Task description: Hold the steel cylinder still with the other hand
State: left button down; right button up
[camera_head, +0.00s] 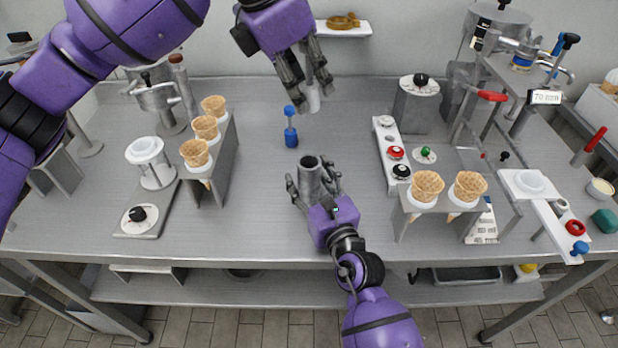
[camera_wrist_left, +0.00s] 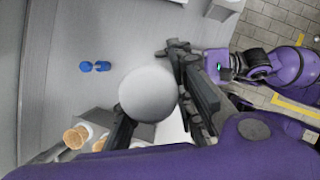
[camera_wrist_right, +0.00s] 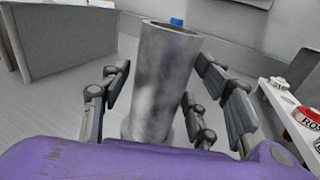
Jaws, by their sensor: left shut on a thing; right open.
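The steel cylinder (camera_head: 309,172) stands upright on the table, its open top facing up. My right gripper (camera_head: 315,187) is open, with its fingers on both sides of the cylinder; in the right wrist view the cylinder (camera_wrist_right: 162,85) stands between the spread fingers (camera_wrist_right: 162,108). My left gripper (camera_head: 305,80) is shut on a pale rounded thing (camera_head: 313,98), held above the table behind the cylinder. In the left wrist view this pale thing (camera_wrist_left: 150,93) fills the space between the fingers, and the rest of it is hidden.
A small blue-ended tool (camera_head: 291,130) stands behind the cylinder. A cone rack (camera_head: 222,165) is at left, another cone rack (camera_head: 425,207) at right. A panel with coloured knobs (camera_head: 385,130) stands right of the tool. The table between the left rack and the cylinder is clear.

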jog(key=shift+s, duration=0.15)
jog(key=shift+v, duration=0.75)
jog(key=shift+w+a, duration=0.1)
jog(key=shift+w, duration=0.25)
dwell(0.4)
jog(key=shift+w+a, duration=0.2)
jog(key=shift+w, duration=0.3)
jog(key=shift+c, duration=0.5)
grip_shut()
dwell(0.7)
